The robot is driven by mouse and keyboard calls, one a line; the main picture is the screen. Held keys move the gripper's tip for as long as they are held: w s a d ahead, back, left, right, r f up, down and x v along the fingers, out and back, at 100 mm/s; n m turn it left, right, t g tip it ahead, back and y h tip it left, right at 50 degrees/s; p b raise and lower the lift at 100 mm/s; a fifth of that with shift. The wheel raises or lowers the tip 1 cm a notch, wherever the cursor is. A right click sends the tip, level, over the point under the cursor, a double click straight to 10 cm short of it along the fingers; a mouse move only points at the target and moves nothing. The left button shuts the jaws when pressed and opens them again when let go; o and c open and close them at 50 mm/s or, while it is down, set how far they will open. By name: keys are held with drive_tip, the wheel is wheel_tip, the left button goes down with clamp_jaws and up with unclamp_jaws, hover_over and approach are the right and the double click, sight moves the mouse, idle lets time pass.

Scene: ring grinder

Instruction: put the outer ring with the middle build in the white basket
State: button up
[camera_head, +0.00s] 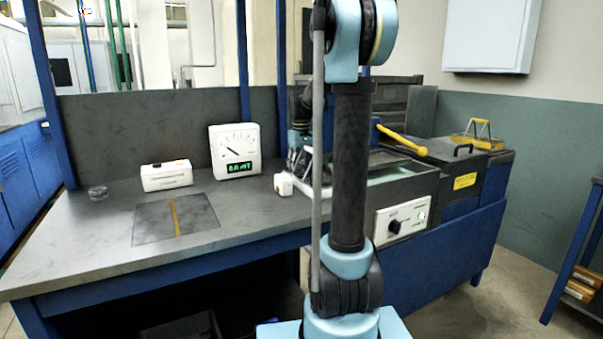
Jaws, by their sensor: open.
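A small grey ring-shaped item (98,192) lies at the left end of the grey bench top (75,235); it is too small here to tell its build. No other ring can be made out. I cannot make out a white basket. My gripper (302,165) is over the bench near the grinder, partly hidden behind my own arm. It is open, and I cannot see anything held in it. It is well to the right of the ring-shaped item.
A white box (166,176), a gauge reading 0.0 (235,152) and a small white block (284,184) stand on the bench. A dark plate with a yellow strip (175,217) lies in front. The grinder (405,195), with a yellow handle (402,140), is at right. A yellow-handled tray (477,142) stands farther right.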

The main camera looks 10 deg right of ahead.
wheel_tip(320, 180, up, 12)
idle(0.5)
drive_tip(key=shift+f, duration=0.1)
drive_tip(key=shift+s, duration=0.1)
